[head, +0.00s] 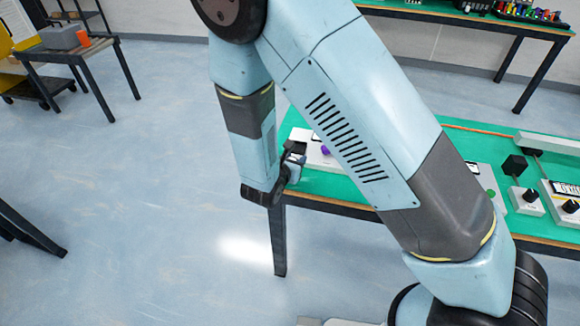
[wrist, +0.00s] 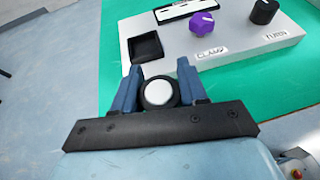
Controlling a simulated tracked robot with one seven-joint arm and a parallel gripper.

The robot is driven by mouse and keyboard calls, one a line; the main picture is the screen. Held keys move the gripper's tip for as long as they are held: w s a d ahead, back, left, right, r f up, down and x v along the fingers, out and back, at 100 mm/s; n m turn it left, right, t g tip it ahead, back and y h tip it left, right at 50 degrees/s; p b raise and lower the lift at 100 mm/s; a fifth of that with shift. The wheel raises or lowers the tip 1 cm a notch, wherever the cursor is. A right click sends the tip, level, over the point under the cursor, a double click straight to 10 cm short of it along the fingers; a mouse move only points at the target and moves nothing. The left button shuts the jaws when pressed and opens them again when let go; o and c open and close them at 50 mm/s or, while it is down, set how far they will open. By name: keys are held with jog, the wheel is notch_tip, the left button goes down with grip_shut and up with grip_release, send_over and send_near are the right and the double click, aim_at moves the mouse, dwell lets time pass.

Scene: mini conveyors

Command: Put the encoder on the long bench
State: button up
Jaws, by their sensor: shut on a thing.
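My gripper (wrist: 158,74) has its two blue fingers on either side of a small round black part with a white face, which I take to be the encoder (wrist: 158,93). The gripper is shut on it. In the head view my gripper (head: 294,160) is at the left end of a green-topped bench (head: 330,184), and the encoder cannot be made out there. In the wrist view the fingertips are beside the near edge of a pale control box (wrist: 215,45), close to its square black recess (wrist: 146,47). I cannot tell which bench is the long one.
The control box carries a purple knob (wrist: 202,22) marked CLAMP and a black knob (wrist: 263,11). More boxes with knobs (head: 527,200) stand on the right of the bench. Another green-topped bench (head: 440,13) stands at the back. The floor at left is mostly clear.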

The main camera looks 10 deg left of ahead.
jog(key=shift+w+f, duration=0.25)
jog(key=shift+f, duration=0.05)
jog(key=shift+w+a+f, duration=0.1)
jog(key=shift+f, duration=1.55)
jog(key=o, duration=1.1)
jog(key=v, duration=1.2)
